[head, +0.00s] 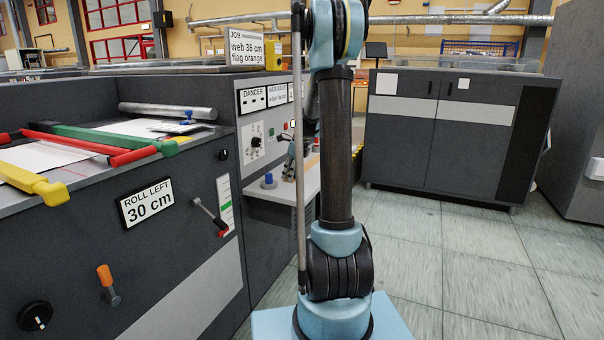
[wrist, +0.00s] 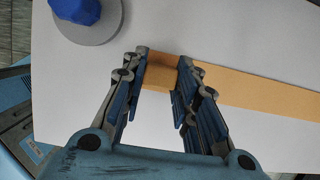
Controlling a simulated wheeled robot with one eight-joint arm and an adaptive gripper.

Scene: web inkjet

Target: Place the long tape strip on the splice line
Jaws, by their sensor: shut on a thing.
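The long tape strip (wrist: 255,90) is orange-tan and lies across the white surface in the wrist view. It runs from between my fingers to the right edge, where it leaves the picture. My gripper (wrist: 163,58) is shut on the strip near its left end, with a finger on either side. In the head view my gripper (head: 290,168) is small and partly behind my arm, low over the white shelf (head: 262,193). I cannot make out the splice line on the machine top.
A blue knob (wrist: 76,9) on a grey disc stands near the fingers; it also shows in the head view (head: 268,181). Floor is clear at right.

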